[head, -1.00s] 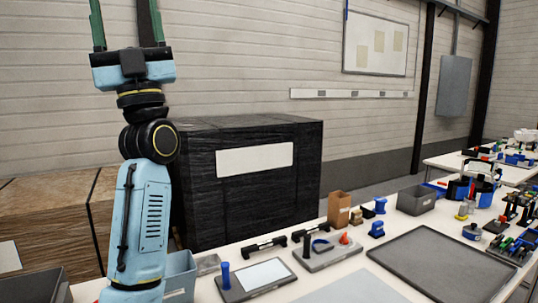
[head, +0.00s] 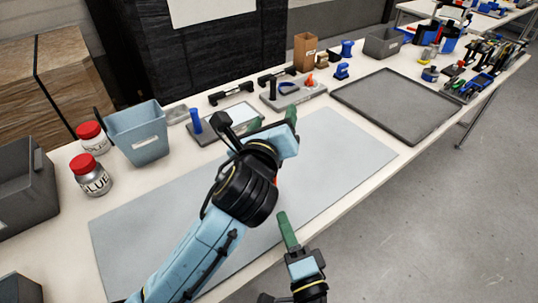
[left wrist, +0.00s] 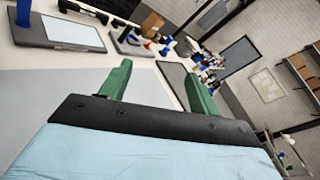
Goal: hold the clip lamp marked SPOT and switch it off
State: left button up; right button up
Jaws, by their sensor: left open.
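I cannot pick out a clip lamp marked SPOT in either view; no such marking is readable. My left gripper (head: 272,121) is open and empty above the back part of the grey mat (head: 340,150). Its two green fingers stand apart in the left wrist view (left wrist: 158,70), with nothing between them. My right gripper (head: 285,214) is low at the front table edge. Only one green finger of it shows clearly, so its opening is unclear. A small red patch (head: 277,182) shows beside my left wrist, mostly hidden by it.
Glue jars (head: 92,175) and a blue-grey bin (head: 138,133) stand at left. Behind the mat are a board with a blue post (head: 196,120), dark handled pieces (head: 231,93) and a grey fixture (head: 297,99). A shallow dark tray (head: 400,105) lies right. The mat's right part is clear.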

pick_arm(q)
jog(key=s+f+m+g+y, duration=0.3)
jog(key=s+f+y, duration=0.1)
jog(key=s+f, duration=0.55)
jog(key=x, duration=1.1)
jog(key=shift+a, duration=0.2)
jog(key=c, duration=1.1)
pick_arm(e)
jog(key=shift+c, duration=0.2)
grip_shut()
dwell(1.9)
